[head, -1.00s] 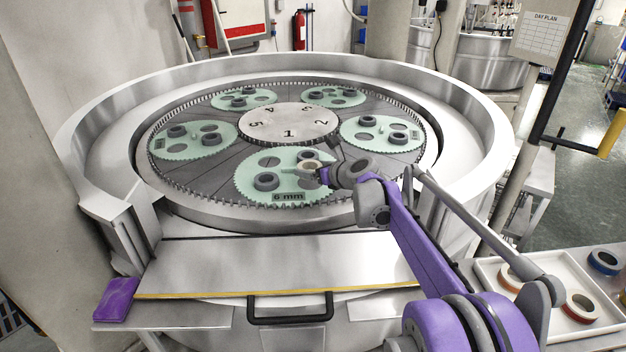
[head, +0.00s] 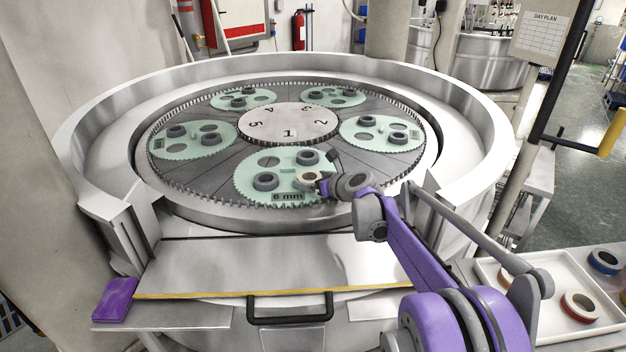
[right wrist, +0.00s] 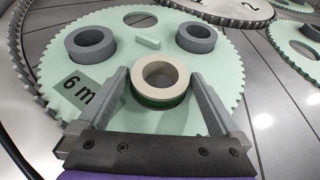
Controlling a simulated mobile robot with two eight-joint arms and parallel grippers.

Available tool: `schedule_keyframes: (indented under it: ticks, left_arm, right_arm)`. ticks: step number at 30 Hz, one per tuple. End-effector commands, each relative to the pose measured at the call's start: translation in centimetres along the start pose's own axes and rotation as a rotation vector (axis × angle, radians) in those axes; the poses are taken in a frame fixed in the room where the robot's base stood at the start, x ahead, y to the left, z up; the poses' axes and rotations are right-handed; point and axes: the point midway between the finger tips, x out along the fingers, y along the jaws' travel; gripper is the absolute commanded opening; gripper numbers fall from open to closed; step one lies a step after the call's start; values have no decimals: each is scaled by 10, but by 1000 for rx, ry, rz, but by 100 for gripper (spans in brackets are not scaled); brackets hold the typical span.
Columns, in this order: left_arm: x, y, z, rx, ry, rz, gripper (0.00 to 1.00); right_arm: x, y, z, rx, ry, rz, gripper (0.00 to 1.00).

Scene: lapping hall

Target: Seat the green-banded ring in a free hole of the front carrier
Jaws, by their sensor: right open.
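The green-banded ring (right wrist: 160,98) has a cream top face and a dark green band low on its side. It is upright at the near right part of the pale green front carrier (right wrist: 65,45). It also shows in the head view (head: 311,177). The carrier's hole under it is hidden, so I cannot tell how deep it sits. My right gripper (right wrist: 160,78) is open, a finger on each side of the ring; it also shows in the head view (head: 318,184). My left gripper is out of view.
Two grey rings (right wrist: 90,43) (right wrist: 196,37) sit on the front carrier, with an empty hole (right wrist: 138,18) at its back. A numbered centre disc (head: 288,124) and other carriers lie behind. A tray (head: 545,318) with several rings stands at the right.

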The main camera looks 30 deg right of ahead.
Motion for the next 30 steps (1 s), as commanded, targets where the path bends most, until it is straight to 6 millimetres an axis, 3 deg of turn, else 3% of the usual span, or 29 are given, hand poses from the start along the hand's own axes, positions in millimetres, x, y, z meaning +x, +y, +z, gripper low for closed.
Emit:
schedule_keyframes:
  ticks: [5, 18, 24, 30]
  left_arm:
    - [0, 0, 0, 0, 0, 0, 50]
    - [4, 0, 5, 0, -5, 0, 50]
    - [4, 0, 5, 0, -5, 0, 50]
    - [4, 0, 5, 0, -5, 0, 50]
  right_arm:
    - [-13, 0, 2, 1, 0, -1, 100]
    - [-101, -1, 2, 2, 0, -3, 100]
    - [-119, 0, 2, 0, 0, -1, 100]
    - [-122, 0, 2, 0, 0, 0, 100]
